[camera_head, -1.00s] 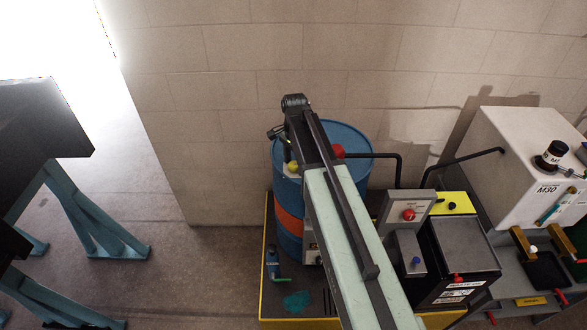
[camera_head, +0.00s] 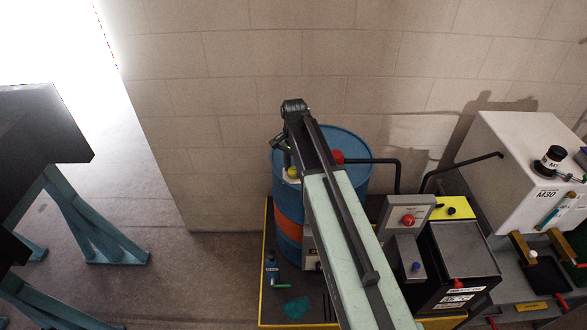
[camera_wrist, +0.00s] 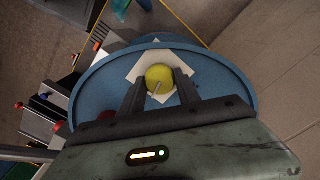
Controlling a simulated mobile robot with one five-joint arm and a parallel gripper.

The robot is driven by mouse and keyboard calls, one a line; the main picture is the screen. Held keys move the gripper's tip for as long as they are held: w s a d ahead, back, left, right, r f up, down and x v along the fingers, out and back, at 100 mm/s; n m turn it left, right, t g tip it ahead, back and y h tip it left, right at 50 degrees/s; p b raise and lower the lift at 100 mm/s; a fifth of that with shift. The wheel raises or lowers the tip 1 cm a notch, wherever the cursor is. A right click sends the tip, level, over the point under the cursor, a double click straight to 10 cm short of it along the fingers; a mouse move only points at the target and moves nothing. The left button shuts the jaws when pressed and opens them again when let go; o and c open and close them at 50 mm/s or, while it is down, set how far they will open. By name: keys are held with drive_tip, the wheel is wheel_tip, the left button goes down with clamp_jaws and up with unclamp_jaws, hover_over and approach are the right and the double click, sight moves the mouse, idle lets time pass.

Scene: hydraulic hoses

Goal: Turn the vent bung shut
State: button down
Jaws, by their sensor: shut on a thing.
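The vent bung is a yellow round knob (camera_wrist: 159,78) with a pale line across it, on a white diamond-shaped patch (camera_wrist: 190,67) on top of the blue drum (camera_wrist: 100,85). In the wrist view my gripper (camera_wrist: 160,82) has one finger on each side of the bung and is shut on it. In the head view the yellow bung (camera_head: 292,173) shows just below the end of my arm, on the drum (camera_head: 350,143). My arm hides much of the drum top and my fingertips there. I cannot tell how far the bung is turned.
The drum stands in a yellow-edged tray (camera_head: 263,290) with a small bottle (camera_head: 271,262) and a teal stain (camera_head: 296,307). A red cap (camera_head: 337,157) and black pipe (camera_head: 372,160) lie close right of my arm. A grey control box (camera_head: 408,212) stands further right.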

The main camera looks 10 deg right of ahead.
drive_tip(key=n, duration=0.4)
drive_tip(key=shift+n, duration=0.4)
drive_tip(key=n, duration=0.3)
drive_tip(key=shift+a+n, duration=0.1)
drive_tip(key=shift+n, duration=0.2)
drive_tip(key=n, duration=0.6)
drive_tip(key=shift+n, duration=0.4)
drive_tip(key=c, duration=0.9)
unclamp_jaws()
drive_tip(key=shift+o, duration=0.2)
